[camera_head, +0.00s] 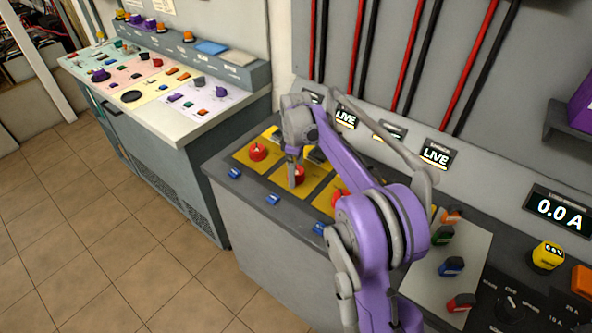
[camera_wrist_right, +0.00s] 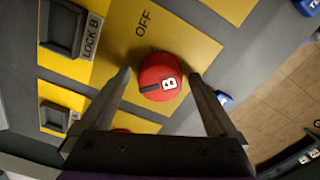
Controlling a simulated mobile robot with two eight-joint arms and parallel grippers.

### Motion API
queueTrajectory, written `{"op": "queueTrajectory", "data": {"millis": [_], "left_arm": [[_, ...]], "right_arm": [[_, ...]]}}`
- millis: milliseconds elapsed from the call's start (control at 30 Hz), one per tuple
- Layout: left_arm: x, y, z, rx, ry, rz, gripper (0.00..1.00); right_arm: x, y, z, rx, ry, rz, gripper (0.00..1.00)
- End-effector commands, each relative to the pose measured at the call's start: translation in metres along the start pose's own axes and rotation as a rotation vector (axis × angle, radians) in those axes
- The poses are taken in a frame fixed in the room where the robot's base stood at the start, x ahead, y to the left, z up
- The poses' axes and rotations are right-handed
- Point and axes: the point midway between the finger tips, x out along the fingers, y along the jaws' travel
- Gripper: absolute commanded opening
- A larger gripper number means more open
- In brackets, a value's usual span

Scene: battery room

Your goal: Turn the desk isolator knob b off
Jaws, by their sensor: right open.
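The red isolator knob B (camera_wrist_right: 155,66) sits on a yellow plate (camera_wrist_right: 190,38) in the right wrist view. A white B label and a dark bar show on its face. The bar lies crosswise, not towards the word OFF printed above in that view. The knob also shows in the head view (camera_head: 299,174), on the middle yellow plate (camera_head: 287,183). My right gripper (camera_wrist_right: 159,77) is open, its two fingers on either side of the knob with small gaps showing. Whether the fingertips are level with the knob is hard to tell. My left gripper is not in view.
Another red knob (camera_head: 258,151) is to the left, and one more (camera_head: 338,198) is to the right, partly behind my arm. A lock B block (camera_wrist_right: 62,30) stands beside the plate. Blue tags (camera_head: 273,199) line the desk's front edge. LIVE displays (camera_head: 435,155) are behind.

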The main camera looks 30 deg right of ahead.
Motion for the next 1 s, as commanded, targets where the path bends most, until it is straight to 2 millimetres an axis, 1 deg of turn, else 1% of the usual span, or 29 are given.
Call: {"op": "queueTrajectory", "data": {"millis": [167,200,267,300,367,400,467,500,633,833,1000], "left_arm": [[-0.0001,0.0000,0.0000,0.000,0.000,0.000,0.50],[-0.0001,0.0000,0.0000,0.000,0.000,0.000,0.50],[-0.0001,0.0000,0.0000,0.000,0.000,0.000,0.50],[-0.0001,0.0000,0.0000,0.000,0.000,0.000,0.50],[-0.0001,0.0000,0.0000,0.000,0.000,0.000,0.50],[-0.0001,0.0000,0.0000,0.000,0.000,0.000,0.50],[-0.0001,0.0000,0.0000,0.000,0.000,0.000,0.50],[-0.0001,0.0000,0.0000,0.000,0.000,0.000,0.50],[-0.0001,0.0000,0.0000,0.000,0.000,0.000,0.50],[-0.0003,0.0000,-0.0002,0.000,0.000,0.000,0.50],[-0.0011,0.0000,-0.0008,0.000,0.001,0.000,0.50]], "right_arm": [[-0.0002,0.0000,-0.0001,0.000,0.000,0.000,0.95],[-0.0002,0.0000,-0.0001,0.000,0.000,0.000,0.87],[-0.0003,0.0000,-0.0001,0.000,0.000,0.000,0.77],[-0.0003,0.0000,-0.0001,0.000,0.000,0.000,0.69],[-0.0004,0.0000,-0.0001,0.000,0.000,0.000,0.59],[-0.0004,-0.0001,-0.0001,0.000,0.000,0.000,0.51],[-0.0004,0.0000,-0.0001,0.000,0.000,0.000,0.41],[-0.0004,0.0000,-0.0001,0.000,0.000,0.000,0.33],[-0.0005,-0.0001,-0.0001,0.000,0.000,0.000,0.10],[-0.0006,0.0000,0.0000,0.012,0.000,0.000,0.09],[-0.0008,0.0001,0.0000,0.064,0.000,0.000,0.09]]}}
